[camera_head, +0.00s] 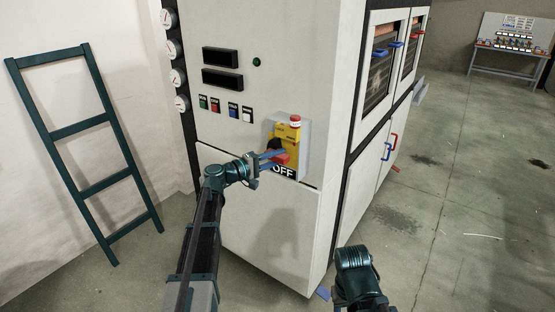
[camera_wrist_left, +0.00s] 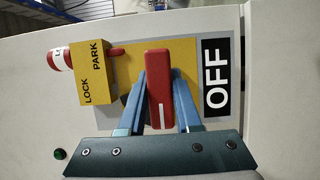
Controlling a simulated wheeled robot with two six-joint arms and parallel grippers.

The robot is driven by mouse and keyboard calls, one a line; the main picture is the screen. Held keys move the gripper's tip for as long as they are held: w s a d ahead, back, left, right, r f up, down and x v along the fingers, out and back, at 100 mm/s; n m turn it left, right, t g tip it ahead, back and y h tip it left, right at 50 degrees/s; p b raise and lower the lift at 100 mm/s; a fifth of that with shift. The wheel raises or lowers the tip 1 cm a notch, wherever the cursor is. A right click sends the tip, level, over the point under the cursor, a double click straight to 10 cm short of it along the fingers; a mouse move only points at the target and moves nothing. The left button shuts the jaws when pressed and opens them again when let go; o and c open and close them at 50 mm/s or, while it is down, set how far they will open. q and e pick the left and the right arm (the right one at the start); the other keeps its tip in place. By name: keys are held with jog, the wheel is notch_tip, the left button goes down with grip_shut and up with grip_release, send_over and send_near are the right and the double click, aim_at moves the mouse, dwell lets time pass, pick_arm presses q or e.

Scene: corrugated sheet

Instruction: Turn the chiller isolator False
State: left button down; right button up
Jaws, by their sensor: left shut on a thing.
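The chiller isolator (camera_head: 294,136) is a yellow plate with a red handle on a grey box on the front of the white cabinet. In the left wrist view its red handle (camera_wrist_left: 159,80) has a white line and lies between the two blue fingers of my left gripper (camera_wrist_left: 160,95). The gripper is shut on it. A black OFF label (camera_wrist_left: 216,77) sits beside the handle, and a yellow block marked LOCK and PARK (camera_wrist_left: 92,72) sits on the other side with a red part. In the head view my left gripper (camera_head: 272,156) reaches the handle from the left.
The white cabinet (camera_head: 265,215) has small coloured buttons and gauges. A dark green ladder (camera_head: 85,130) leans on the wall at left. Cabinet doors with blue and red handles are on the right side.

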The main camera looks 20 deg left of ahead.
dwell(0.3)
pick_arm(q)
jog(key=c, duration=0.6)
grip_release()
jog(key=shift+a, duration=0.1)
jog(key=v, duration=1.3)
jog(key=shift+s+a, duration=0.25)
jog(key=shift+s, duration=0.05)
